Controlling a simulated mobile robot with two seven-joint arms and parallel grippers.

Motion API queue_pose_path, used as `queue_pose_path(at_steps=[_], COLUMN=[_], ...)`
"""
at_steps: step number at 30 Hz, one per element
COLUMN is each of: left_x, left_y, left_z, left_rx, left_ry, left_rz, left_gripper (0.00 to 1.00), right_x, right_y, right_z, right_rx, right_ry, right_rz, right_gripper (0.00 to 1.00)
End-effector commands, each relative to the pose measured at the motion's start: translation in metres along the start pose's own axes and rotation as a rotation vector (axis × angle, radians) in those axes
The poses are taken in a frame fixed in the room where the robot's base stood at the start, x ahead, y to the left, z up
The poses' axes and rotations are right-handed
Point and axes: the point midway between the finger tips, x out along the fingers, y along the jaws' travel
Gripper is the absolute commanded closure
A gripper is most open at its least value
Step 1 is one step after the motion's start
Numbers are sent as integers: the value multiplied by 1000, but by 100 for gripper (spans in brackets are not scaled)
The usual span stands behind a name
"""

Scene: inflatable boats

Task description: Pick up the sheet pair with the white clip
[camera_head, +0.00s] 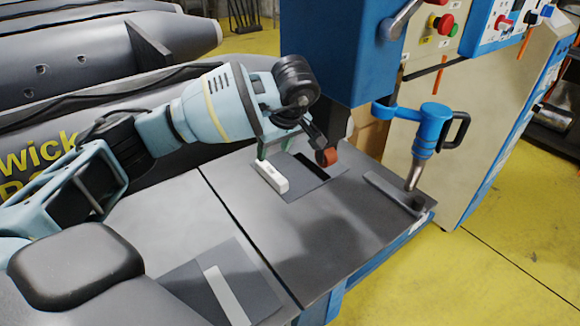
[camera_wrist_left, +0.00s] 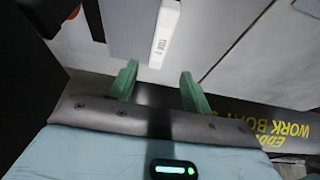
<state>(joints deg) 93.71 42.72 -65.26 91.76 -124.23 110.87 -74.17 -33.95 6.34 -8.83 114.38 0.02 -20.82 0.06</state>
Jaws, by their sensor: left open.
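The white clip (camera_head: 270,177) sits along the left edge of the dark grey sheet pair (camera_head: 308,187), which lies flat on the grey worktable. My left gripper (camera_head: 272,148) is over the clip's far end, with its arm reaching in from the left. In the left wrist view the open green fingers (camera_wrist_left: 160,84) stand apart, and the clip (camera_wrist_left: 165,32) lies ahead, lined up with the gap between them. Nothing shows held in them. Part of the sheets is hidden behind the wrist and the orange roller. My right gripper is not in view.
The orange roller (camera_head: 327,157) stands close over the sheets, under the blue machine housing (camera_head: 354,50). A blue handled tool (camera_head: 429,135) stands at the table's right edge. Another dark sheet with a pale strip (camera_head: 226,296) lies at the front. The worktable (camera_head: 310,240) is clear between.

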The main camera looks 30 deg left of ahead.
Motion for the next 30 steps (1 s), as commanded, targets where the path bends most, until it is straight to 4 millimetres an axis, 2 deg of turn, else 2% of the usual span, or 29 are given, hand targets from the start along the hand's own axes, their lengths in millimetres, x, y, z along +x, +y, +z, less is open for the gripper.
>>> queue_pose_path(at_steps=[7, 14, 20, 24, 30], left_x=[24, 31, 57, 72, 77], left_y=[-1, 0, 1, 1, 1], left_z=[1, 3, 13, 12, 12], left_rx=[-1, 0, 1, 0, 0], left_ry=[0, -1, -1, 0, 1], left_rz=[-4, -3, -3, -2, 0], left_gripper=[51, 51, 51, 51, 51], right_x=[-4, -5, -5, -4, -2], right_y=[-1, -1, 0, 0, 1], right_z=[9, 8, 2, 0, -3], right_rx=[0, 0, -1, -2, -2], right_ry=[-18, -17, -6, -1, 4], right_rz=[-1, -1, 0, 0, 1], right_gripper=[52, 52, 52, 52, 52])
